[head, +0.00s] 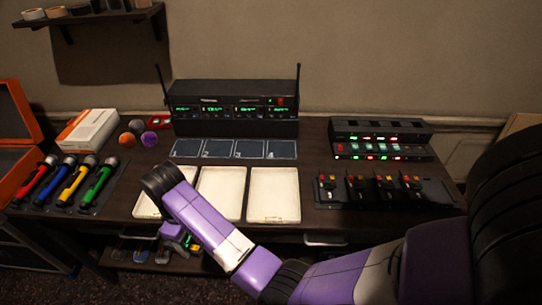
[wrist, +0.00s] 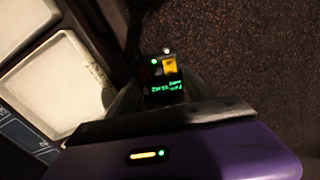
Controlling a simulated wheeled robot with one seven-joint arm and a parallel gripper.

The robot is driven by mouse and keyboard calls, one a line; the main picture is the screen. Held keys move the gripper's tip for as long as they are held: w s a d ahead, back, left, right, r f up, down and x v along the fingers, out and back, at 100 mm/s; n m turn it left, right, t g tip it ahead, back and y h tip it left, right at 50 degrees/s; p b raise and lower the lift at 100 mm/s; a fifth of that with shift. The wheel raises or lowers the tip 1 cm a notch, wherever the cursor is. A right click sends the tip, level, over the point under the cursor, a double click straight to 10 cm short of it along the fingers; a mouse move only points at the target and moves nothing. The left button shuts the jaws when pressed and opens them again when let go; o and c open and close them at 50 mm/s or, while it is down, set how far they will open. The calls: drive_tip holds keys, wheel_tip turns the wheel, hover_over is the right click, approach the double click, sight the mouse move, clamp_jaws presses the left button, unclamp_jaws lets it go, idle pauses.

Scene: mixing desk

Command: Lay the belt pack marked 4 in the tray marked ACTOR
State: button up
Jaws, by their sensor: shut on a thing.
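My gripper (head: 188,243) hangs in front of the desk's front edge, below the tray fronts. In the wrist view, my gripper (wrist: 163,88) is shut on a dark belt pack (wrist: 162,88) with a yellow patch, green light and green display. I cannot read its number. Three shallow white trays lie on the desk: a left tray (head: 147,208), partly hidden by my arm, a middle tray (head: 222,190) and a right tray (head: 273,195). Their markings are not readable. Trays also show at the left of the wrist view (wrist: 55,80), apart from the pack.
Several other belt packs (head: 357,187) stand on a dark mat at the right, before a charger rack (head: 380,140). Coloured microphones (head: 72,185) lie at the left. A receiver rack (head: 235,108) with antennas stands behind blue cards (head: 217,149). A low shelf (head: 150,258) lies under the desk.

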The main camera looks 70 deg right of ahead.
drive_tip(key=s+d+r+n+p, duration=0.1)
drive_tip(key=s+d+r, duration=0.1)
drive_tip(key=d, duration=1)
drive_tip(key=s+d+r+n+p, duration=0.1)
drive_tip(key=s+d+r+p, duration=0.15)
drive_tip(key=d, duration=1.05)
drive_tip(key=s+d+f+b, duration=0.1)
drive_tip(key=s+d, duration=0.1)
drive_tip(key=d, duration=0.1)
drive_tip(key=s+d+f+b, duration=0.1)
drive_tip(key=s+d+b, duration=0.1)
drive_tip(key=d, duration=0.1)
drive_tip(key=s+d+f+b, duration=0.1)
drive_tip(key=s+d, duration=0.1)
drive_tip(key=d, duration=0.1)
drive_tip(key=shift+s+f, duration=0.1)
drive_tip(key=shift+f, duration=0.25)
drive_tip(key=shift+f+n+b, duration=0.3)
drive_tip(key=shift+f+b, duration=0.45)
drive_tip(key=shift+f, duration=0.35)
drive_tip(key=shift+r+p, duration=0.1)
drive_tip(key=shift+p, duration=0.55)
drive_tip(key=shift+f, duration=0.65)
